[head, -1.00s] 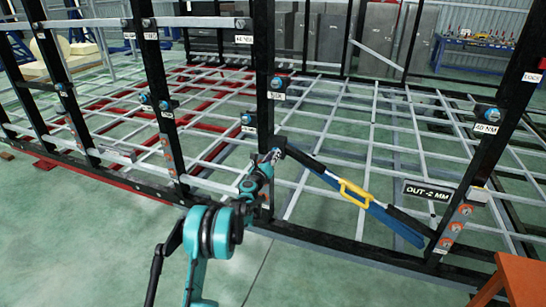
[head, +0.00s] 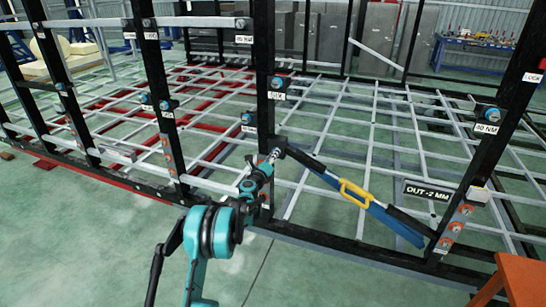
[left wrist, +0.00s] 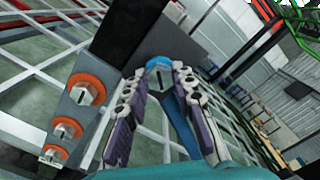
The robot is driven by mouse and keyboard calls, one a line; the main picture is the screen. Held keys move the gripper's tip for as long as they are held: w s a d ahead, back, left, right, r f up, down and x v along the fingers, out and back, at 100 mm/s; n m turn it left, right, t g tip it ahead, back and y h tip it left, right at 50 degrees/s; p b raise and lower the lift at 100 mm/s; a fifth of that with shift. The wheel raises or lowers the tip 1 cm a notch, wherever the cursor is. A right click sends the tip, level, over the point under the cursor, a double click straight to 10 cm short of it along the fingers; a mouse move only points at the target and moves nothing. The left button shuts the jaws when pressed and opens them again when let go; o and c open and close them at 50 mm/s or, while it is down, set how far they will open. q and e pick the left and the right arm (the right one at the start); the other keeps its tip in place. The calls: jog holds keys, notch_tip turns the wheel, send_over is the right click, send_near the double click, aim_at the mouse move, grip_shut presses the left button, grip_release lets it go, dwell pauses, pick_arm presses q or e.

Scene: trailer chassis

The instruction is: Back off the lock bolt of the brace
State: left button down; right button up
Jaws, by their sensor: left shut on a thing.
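The blue brace (head: 345,194) with a yellow handle runs slantwise from a dark upright post (head: 265,105) down to the lower right, near the foot of another post. My left gripper (head: 270,158) is at the brace's upper end, beside the post. My right gripper is not in view.
Orange-ringed bolts (left wrist: 86,89) line the post beside the left gripper. A sign reading "OUT -2 MM" (head: 426,190) is near the brace's lower end. An orange stand (head: 522,278) is at the lower right. The green floor at the front left is clear.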

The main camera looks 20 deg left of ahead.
pick_arm(q)
jog(key=shift+d, duration=0.1)
jog(key=c, duration=1.2)
grip_release()
jog(key=shift+w+f, duration=0.1)
jog(key=shift+w, duration=0.05)
jog(key=s, duration=1.2)
jog(key=shift+s, duration=0.1)
